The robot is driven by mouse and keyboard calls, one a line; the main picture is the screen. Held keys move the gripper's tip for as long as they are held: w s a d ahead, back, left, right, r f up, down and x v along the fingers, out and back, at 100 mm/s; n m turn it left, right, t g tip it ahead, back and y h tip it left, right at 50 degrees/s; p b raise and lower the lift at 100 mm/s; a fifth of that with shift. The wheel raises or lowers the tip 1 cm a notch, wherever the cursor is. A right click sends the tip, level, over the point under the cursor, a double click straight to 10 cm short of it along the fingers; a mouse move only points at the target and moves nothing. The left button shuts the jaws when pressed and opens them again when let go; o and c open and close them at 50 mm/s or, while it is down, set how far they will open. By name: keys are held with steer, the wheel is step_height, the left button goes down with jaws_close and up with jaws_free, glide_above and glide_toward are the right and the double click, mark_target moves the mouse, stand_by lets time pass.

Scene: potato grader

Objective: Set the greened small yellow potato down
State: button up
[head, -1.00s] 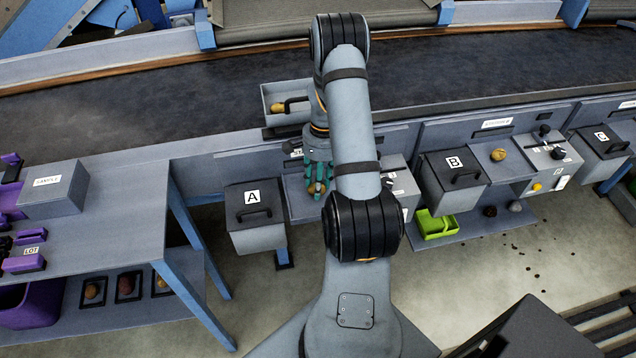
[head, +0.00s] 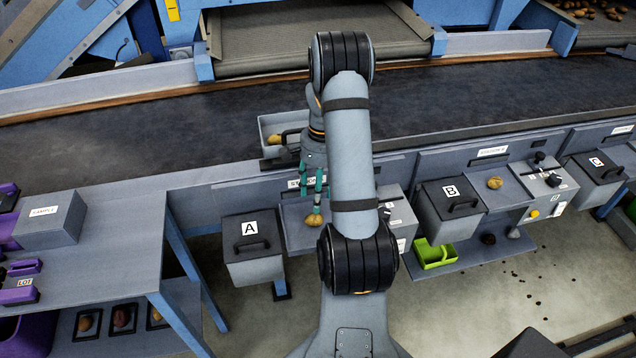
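A small yellow-brown potato (head: 314,221) lies on the grey shelf (head: 291,211) between bin A and the control box. Any green on it is too small to make out. My gripper (head: 314,200) is above the potato, with its teal fingers pointing down and spread apart. It looks open and empty, its fingertips at or just above the potato's top. My arm hides the right part of the shelf.
Bin A (head: 252,261) stands left of the shelf, and a control box (head: 401,222) stands right. A tray (head: 268,124) with a yellow potato sits behind, at the belt's edge (head: 150,125). Bin B (head: 450,212) and another shelf potato (head: 494,182) are farther right.

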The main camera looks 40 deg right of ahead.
steer(key=shift+o, duration=0.3)
steer(key=shift+w+d+r, duration=0.1)
steer(key=shift+d+r, duration=0.05)
steer(key=shift+r, duration=1)
steer(key=shift+d+r, duration=0.15)
steer(key=shift+r, duration=1)
